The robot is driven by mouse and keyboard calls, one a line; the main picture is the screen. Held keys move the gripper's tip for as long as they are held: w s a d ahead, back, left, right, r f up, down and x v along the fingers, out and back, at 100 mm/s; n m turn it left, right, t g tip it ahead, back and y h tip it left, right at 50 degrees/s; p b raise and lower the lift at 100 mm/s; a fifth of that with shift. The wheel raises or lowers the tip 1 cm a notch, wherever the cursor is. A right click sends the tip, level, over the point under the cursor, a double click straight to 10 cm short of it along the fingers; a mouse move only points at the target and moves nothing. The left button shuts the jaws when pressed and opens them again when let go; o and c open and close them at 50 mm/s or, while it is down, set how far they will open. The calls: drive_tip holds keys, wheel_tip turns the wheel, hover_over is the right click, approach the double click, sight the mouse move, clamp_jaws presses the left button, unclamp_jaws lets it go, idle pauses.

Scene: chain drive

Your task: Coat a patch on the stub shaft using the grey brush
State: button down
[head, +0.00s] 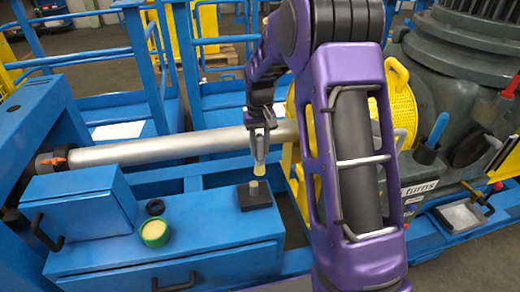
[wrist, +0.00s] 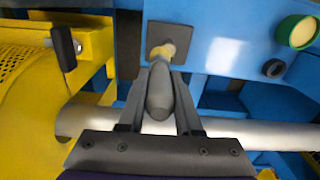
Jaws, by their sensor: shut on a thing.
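My gripper (head: 262,126) points down over the blue bench and is shut on the grey brush. In the wrist view the brush's grey handle (wrist: 159,92) sits between the fingers. Its pale yellow bristles (head: 259,168) point down, just over the stub shaft (head: 254,188). The stub shaft is a short light peg upright on a dark square plate (head: 262,203). In the wrist view the bristles overlap the peg and hide most of it. I cannot tell whether they touch. A green tin (head: 154,233) with pale yellow contents stands left of the plate.
A black ring (head: 154,207) lies near the tin. A blue box (head: 85,205) stands at the bench's left end. A long silver shaft (head: 150,152) runs behind my gripper. A yellow perforated guard (head: 402,110) and grey machine are at the right. Bench space around the plate is clear.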

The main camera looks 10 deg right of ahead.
sight(260, 135)
drive_tip(key=shift+r+p, duration=1)
drive_tip(key=shift+r, duration=0.7)
